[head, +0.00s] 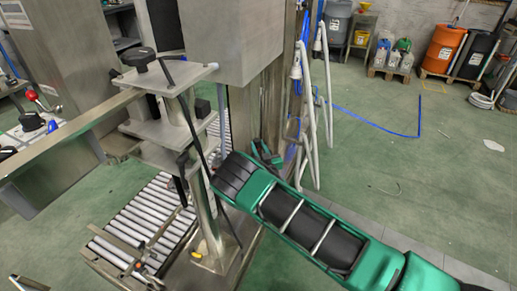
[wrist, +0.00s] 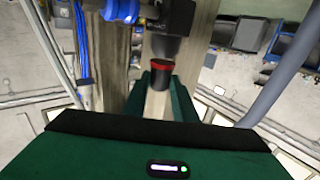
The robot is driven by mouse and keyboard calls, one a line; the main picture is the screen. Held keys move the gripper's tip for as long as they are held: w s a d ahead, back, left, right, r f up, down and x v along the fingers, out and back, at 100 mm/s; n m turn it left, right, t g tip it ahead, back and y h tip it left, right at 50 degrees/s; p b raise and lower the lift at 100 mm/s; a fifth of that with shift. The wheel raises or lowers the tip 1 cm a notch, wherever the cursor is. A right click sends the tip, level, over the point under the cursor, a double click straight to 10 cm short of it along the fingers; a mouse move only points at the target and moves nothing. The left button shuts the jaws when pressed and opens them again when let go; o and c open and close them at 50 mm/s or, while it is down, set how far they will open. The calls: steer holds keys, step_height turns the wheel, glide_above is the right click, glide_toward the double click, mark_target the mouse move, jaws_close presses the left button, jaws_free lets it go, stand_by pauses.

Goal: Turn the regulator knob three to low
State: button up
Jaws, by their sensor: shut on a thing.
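A black regulator knob (wrist: 177,70) with a red ring shows at the middle of the wrist view, by the ends of my green fingers. My gripper (wrist: 163,80) is shut on this knob. I cannot read a number or a setting on it. In the head view my green and black arm reaches in from the lower right, and my gripper (head: 264,156) is by the foot of the grey metal machine column. The knob is hidden in the head view.
A steel stand (head: 165,78) with a black knob on top is left of my arm. A roller conveyor (head: 150,215) lies below it. The green floor at right is mostly open.

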steer(key=shift+w+d+n+g+y, duration=0.15)
steer(key=shift+n+g+y, duration=0.35)
steer(key=shift+n+y, duration=0.35)
steer(key=shift+d+n+g+y, duration=0.15)
steer(key=shift+n+g+y, duration=0.4)
steer(key=shift+y, duration=0.5)
steer(key=n+g+y, duration=0.1)
steer(key=g, duration=0.1)
steer(key=n+g+y, duration=0.1)
steer(key=n+y, duration=0.1)
steer(key=w+n+g+y, duration=0.1)
steer(key=n+g+y, duration=0.1)
steer(key=shift+d+f+g, duration=0.1)
steer(key=shift+d+g, duration=0.25)
steer(key=shift+d, duration=0.05)
steer(key=n+g+y, duration=0.1)
steer(key=g, duration=0.1)
steer(key=n+g+y, duration=0.1)
steer(key=n+g, duration=0.2)
steer(key=g, duration=0.1)
steer(key=shift+w+d+y, duration=0.2)
steer(key=shift+w+y, duration=0.2)
steer(key=shift+w+n+g, duration=0.2)
steer(key=shift+n+g, duration=0.7)
steer(key=shift+g, duration=0.4)
steer(key=shift+w+n+g, duration=0.3)
steer(key=shift+n+g, duration=0.3)
steer(key=shift+g, duration=0.3)
steer(key=o, duration=1)
steer(key=shift+o, duration=0.2)
